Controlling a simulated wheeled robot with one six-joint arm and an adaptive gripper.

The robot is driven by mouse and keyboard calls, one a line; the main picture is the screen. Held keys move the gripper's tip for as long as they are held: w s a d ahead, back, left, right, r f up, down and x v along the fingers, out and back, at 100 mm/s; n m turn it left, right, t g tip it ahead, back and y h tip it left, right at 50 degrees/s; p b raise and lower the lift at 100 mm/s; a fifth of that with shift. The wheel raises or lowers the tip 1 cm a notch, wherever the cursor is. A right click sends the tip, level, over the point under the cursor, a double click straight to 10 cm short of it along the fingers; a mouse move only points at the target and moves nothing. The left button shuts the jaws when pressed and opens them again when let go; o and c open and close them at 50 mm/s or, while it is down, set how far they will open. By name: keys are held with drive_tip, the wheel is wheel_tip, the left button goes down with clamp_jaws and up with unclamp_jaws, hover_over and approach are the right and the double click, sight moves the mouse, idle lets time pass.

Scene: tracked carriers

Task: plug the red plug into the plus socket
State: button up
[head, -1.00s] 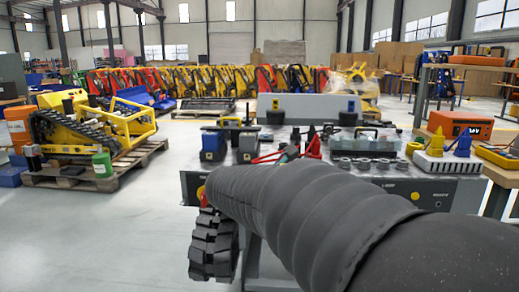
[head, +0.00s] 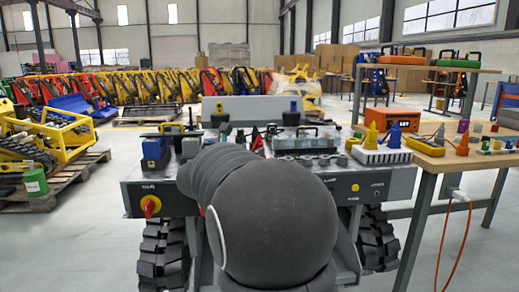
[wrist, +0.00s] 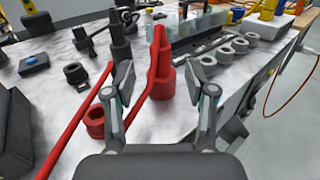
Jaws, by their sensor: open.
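In the wrist view a red, upright, tapered piece with a wide round base (wrist: 163,72) stands between and beyond my gripper's fingertips (wrist: 166,88). My gripper is open and empty, with a finger on either side. I cannot tell for sure that this is the red plug. Another red cone-shaped piece (head: 462,146) stands on the right-hand bench. No plus mark is readable, so I cannot tell which socket is the plus one. In the head view my arm hides the gripper.
The wooden bench (head: 430,160) adjoins on the right. An orange cable (head: 459,250) hangs from it.

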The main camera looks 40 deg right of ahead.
sight(257, 148)
drive_tip(key=shift+x, duration=2.65)
drive_tip(key=shift+c, duration=0.3)
clamp_jaws()
